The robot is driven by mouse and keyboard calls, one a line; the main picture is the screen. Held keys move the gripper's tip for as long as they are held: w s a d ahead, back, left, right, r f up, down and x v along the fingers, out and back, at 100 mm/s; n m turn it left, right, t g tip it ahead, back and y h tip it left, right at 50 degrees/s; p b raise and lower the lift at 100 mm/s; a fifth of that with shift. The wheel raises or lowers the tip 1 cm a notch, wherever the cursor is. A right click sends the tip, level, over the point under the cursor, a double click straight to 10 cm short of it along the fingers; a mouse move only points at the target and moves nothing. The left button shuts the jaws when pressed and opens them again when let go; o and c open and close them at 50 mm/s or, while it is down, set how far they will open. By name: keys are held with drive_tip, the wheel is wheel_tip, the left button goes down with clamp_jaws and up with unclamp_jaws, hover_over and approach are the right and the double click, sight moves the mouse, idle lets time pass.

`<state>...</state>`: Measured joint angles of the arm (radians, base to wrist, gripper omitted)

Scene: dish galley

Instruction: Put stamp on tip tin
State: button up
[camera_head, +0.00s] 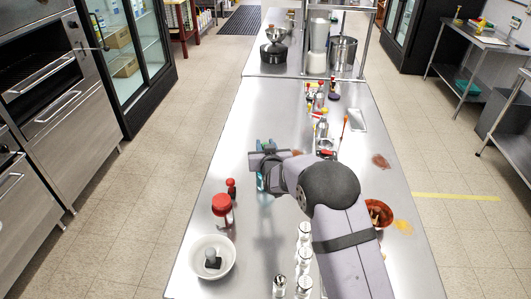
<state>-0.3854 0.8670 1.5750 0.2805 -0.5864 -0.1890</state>
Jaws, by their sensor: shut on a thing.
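My gripper (262,181) is above the left part of the steel counter, near its middle length. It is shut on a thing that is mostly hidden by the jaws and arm. Teal shows at the jaws; I cannot tell whether it is finger or held thing. I cannot make out the stamp or the tip tin for certain. A small red-knobbed thing (231,187) stands just left of the gripper. A larger red-topped thing (222,203) stands nearer. A white bowl (232,258) holds a black-based piece with a grey round knob (212,256).
Glass shakers (305,233) stand at the near middle, beside my arm. A reddish-brown bowl (385,211) is right of my arm, near an orange spill (403,227). Bottles (320,101) and a white tray (358,120) stand farther back. The counter's left-middle surface (226,140) is clear.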

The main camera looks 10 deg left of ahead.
drive_tip(key=shift+f+p, duration=0.6)
drive_tip(key=shift+f, duration=1.2)
drive_tip(key=shift+f, duration=0.15)
drive_tip(key=o, duration=1)
drive_tip(key=shift+o, duration=0.2)
drive_tip(key=shift+r, duration=0.2)
drive_tip(key=shift+s+d, duration=0.1)
drive_tip(key=shift+s, duration=0.4)
drive_tip(key=b+v, duration=0.4)
drive_tip(key=v, duration=0.7)
